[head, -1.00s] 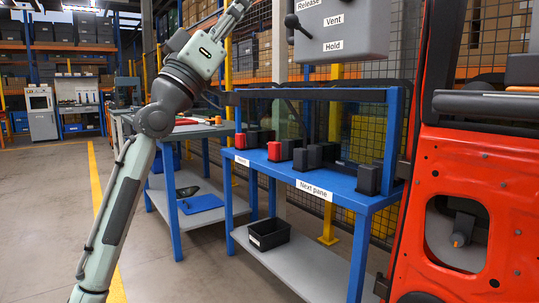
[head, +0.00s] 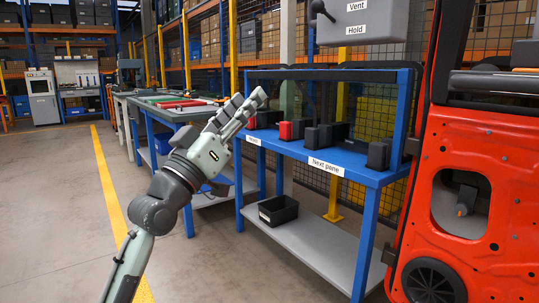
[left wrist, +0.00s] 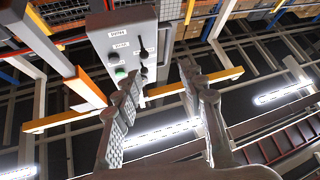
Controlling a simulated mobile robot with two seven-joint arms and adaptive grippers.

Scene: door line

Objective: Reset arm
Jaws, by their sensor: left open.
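My left arm comes in from the lower left of the head view. Its gripper (head: 240,112) points up and to the right, in front of the left end of the blue bench (head: 375,178). In the left wrist view the two fingers (left wrist: 160,105) stand apart with nothing between them. That view looks up toward the roof beams and the grey control box (left wrist: 125,45) with its labels and knobs. My right gripper is in neither view.
The red door (head: 470,150) stands close at the right. The grey control box (head: 370,22) hangs above the bench, which holds several dark blocks and a red block (head: 291,129). A black bin (head: 278,209) sits on the lower shelf. The floor at left is clear.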

